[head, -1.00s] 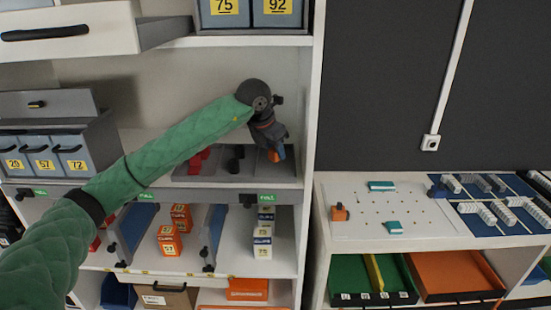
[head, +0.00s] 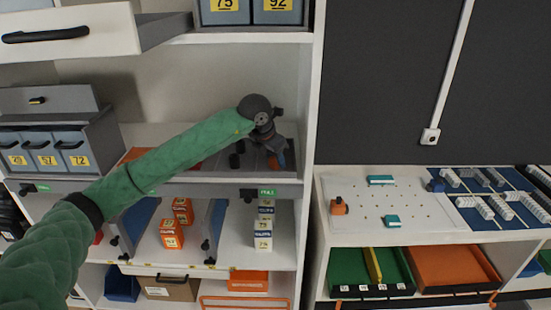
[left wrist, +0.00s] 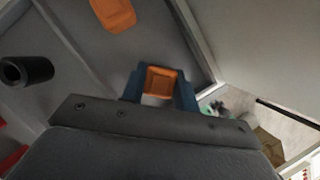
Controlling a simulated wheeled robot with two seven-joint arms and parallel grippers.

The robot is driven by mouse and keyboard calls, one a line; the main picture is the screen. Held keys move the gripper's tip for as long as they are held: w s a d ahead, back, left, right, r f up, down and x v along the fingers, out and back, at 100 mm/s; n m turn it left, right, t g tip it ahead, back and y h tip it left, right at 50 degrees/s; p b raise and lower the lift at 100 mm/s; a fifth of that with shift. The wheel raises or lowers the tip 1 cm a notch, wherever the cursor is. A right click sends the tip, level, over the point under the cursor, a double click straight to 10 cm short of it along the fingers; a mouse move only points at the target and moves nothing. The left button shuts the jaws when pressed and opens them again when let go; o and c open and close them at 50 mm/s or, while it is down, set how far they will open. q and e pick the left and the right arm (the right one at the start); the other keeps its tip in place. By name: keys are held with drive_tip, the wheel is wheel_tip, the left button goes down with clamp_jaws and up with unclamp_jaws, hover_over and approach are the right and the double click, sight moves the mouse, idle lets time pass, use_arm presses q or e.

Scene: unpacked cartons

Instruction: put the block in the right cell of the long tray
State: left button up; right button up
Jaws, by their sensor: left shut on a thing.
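The grey long tray (head: 219,167) lies on the middle shelf, its right part behind my left gripper. My left gripper (head: 282,159) points down over the right cell. In the left wrist view its blue fingers (left wrist: 160,88) are shut on an orange block (left wrist: 163,80). I cannot tell whether the block touches the cell floor. Another orange piece (left wrist: 113,13) lies farther back in what looks like the same cell. A black cylinder (left wrist: 27,70) is in the cell to the left; it also shows in the head view (head: 235,160). My right gripper is out of view.
The shelf's white side wall (head: 311,120) stands close on the right of my left gripper. An open drawer (head: 70,32) juts out at upper left. Grey bins (head: 75,155) stand at left. A white pegboard table (head: 400,210) is to the right.

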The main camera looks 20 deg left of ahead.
use_arm(q)
drive_tip(key=shift+f, duration=0.1)
drive_tip(key=o, duration=0.9)
drive_tip(key=shift+o, duration=0.2)
